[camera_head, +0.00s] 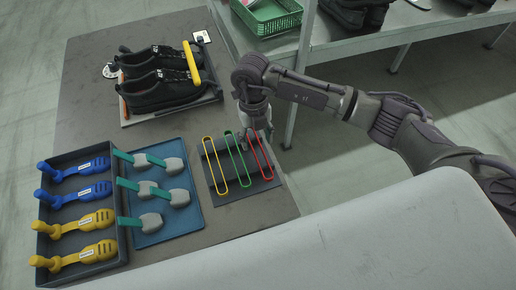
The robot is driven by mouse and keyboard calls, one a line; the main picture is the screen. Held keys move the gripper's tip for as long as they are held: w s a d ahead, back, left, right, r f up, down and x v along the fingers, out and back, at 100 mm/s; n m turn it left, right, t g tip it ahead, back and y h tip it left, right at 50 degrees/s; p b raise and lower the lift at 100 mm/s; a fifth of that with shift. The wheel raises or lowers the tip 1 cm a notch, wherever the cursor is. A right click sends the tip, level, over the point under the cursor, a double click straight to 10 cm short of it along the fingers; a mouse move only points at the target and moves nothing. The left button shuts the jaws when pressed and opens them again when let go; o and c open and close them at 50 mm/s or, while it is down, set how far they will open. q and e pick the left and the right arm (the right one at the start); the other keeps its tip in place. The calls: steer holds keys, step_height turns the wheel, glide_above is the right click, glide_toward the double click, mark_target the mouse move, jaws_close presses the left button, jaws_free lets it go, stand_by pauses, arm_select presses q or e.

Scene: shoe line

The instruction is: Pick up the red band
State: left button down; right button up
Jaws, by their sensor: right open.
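The red band (262,160) is a long thin loop lying on a dark mat (238,192) at the right edge of the table. A green band (238,160) and a yellow band (210,152) lie beside it to the left on the same mat. My right gripper (262,137) is over the upper end of the mat, pointing down near the top of the red and green bands. It is open and holds nothing that I can see. Its fingertips are small here, and I cannot tell whether they touch the red band. My left gripper is not in view.
A blue tray (196,222) with teal-handled tools and a dark tray (120,262) with blue and yellow tools stand left of the mat. Black shoes (155,92) with a yellow bar stand behind. A shelf (340,45) with a green basket (268,20) is at the back right.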

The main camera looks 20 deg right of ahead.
steer(key=shift+s+f, duration=0.15)
steer(key=shift+f, duration=0.7)
steer(key=shift+s+f, duration=0.15)
steer(key=shift+f, duration=0.7)
steer(key=c, duration=0.9)
steer(key=shift+r, duration=0.15)
